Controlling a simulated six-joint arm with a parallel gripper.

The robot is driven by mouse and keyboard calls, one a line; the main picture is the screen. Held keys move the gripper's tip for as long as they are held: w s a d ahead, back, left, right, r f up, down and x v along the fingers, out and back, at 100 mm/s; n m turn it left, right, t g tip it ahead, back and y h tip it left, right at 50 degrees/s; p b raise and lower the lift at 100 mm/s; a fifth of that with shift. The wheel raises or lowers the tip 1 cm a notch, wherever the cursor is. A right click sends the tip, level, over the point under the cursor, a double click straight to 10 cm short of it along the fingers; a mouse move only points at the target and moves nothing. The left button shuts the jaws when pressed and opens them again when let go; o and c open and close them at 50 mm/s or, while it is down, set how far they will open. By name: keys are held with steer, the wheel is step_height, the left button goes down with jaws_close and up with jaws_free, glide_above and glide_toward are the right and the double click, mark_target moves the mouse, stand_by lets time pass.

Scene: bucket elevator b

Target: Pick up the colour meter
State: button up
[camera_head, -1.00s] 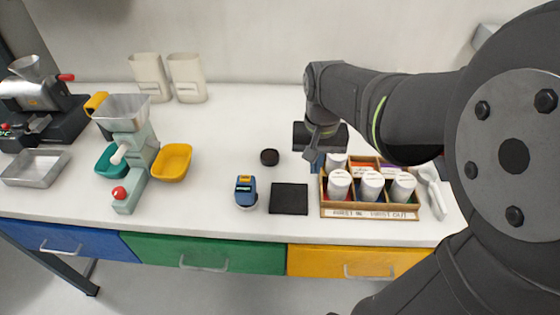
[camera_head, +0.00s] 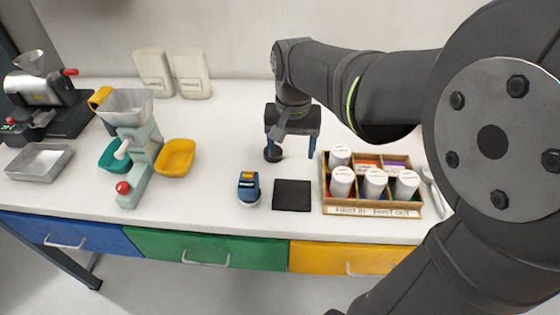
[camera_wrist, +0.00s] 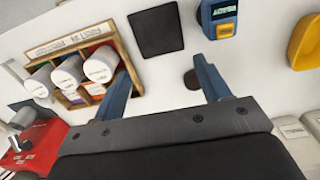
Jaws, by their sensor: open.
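The colour meter (camera_head: 249,188) is a small blue device with a yellow band and a small display, standing on the white bench in front of the green drawer. In the wrist view the colour meter (camera_wrist: 217,17) is at the top, right of the middle, beyond my fingers. My gripper (camera_head: 292,155) is behind it and to its right, above the bench, with its two blue fingers spread and pointing down. In the wrist view my gripper (camera_wrist: 165,80) is open, with nothing between the fingers.
A black square pad (camera_head: 292,195) lies just right of the meter. A small dark round disc (camera_head: 272,155) is by my left finger. A wooden box (camera_head: 372,210) of white-lidded containers stands right. A yellow bowl (camera_head: 176,157) and pale-green grinder (camera_head: 138,160) stand left.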

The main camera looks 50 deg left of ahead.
step_height(320, 180, up, 4)
glide_above(248, 180)
step_height(248, 180, down, 12)
steer(key=shift+s+a+r, duration=0.1)
steer(key=shift+s, duration=0.05)
steer(key=shift+w+f, duration=0.2)
steer(key=shift+f, duration=2.6)
